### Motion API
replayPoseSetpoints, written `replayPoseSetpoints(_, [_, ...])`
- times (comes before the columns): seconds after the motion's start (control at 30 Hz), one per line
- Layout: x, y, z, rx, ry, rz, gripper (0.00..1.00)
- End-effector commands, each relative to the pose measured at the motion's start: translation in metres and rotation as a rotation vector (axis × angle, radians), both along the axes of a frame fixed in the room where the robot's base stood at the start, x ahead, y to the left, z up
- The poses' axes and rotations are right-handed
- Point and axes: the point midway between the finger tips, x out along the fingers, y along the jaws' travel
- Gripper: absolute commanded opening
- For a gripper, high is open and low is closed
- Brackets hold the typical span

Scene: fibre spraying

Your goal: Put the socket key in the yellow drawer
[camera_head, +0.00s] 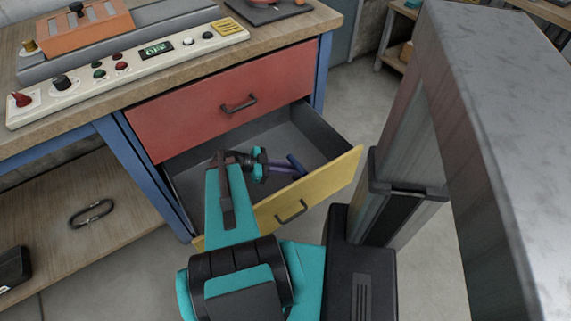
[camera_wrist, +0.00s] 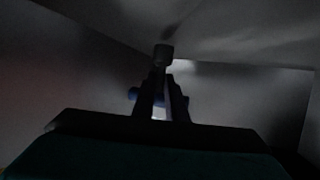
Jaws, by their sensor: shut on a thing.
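The yellow drawer (camera_head: 339,179) is pulled open below a red drawer, and its grey inside shows. My gripper (camera_head: 278,167) is inside the drawer opening, over its floor.
The shut red drawer (camera_head: 221,101) is right above. The workbench top (camera_head: 180,57) carries a control panel (camera_head: 125,72). A lower wooden shelf (camera_head: 120,200) at left holds a dark ring-shaped item (camera_head: 92,214). A grey metal column stands at right.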

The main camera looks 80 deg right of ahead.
Motion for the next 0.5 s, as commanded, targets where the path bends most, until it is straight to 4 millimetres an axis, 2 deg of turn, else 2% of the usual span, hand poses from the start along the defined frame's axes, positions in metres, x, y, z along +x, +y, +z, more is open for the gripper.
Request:
replayPoseSetpoints(0.27, [0.022, -0.024, 0.0, -0.002, 0.001, 0.001, 0.0])
replayPoseSetpoints(0.37, [0.02, -0.021, -0.01, 0.002, 0.001, 0.001, 0.0])
replayPoseSetpoints(0.5, [0.02, -0.021, -0.012, 0.0, 0.001, 0.001, 0.0])
